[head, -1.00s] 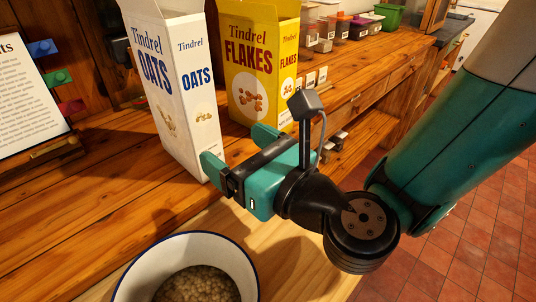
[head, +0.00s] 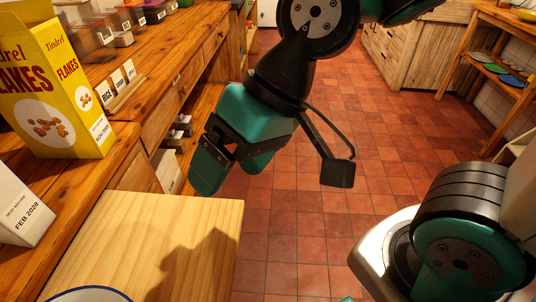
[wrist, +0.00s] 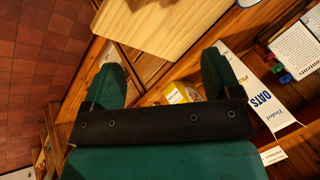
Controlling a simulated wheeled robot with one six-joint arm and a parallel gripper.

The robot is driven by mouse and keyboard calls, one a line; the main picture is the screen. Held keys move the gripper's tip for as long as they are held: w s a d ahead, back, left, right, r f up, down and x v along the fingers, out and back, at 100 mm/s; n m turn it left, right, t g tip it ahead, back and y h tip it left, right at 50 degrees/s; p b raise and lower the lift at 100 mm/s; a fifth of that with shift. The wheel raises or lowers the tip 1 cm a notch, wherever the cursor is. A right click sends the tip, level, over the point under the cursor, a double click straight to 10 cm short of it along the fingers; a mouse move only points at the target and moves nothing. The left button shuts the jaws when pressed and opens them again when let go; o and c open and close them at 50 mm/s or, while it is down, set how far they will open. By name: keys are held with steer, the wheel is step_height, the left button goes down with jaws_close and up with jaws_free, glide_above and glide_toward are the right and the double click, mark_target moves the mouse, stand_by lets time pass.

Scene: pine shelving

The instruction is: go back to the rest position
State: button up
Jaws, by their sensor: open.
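My gripper (head: 232,172) is open and empty in the head view. It hangs over the tiled floor, just right of the shelving and past the far right corner of the pale wooden board (head: 190,225). In the wrist view my gripper's two teal fingers (wrist: 165,80) stand wide apart with nothing held between them. The yellow flakes box (head: 50,85) stands upright on the counter at left, apart from the gripper. Only a lower corner of the white oats box (head: 18,212) shows in the head view; it also shows in the wrist view (wrist: 262,97).
The rim of a white bowl (head: 88,294) shows at the bottom edge. Small containers (head: 120,30) stand along the counter at the back left. Red floor tiles (head: 310,220) lie clear in the middle. A wooden rack (head: 500,60) stands at the far right.

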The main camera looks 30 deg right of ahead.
steer(key=d, duration=0.1)
steer(key=s+d+n+h, duration=0.1)
steer(key=d, duration=0.1)
steer(key=s+d+n+h, duration=0.1)
steer(key=d, duration=0.1)
steer(key=shift+d+g, duration=0.2)
steer(key=shift+g, duration=0.1)
step_height(320, 180, up, 8)
steer(key=p, duration=0.8)
steer(key=shift+r, duration=0.1)
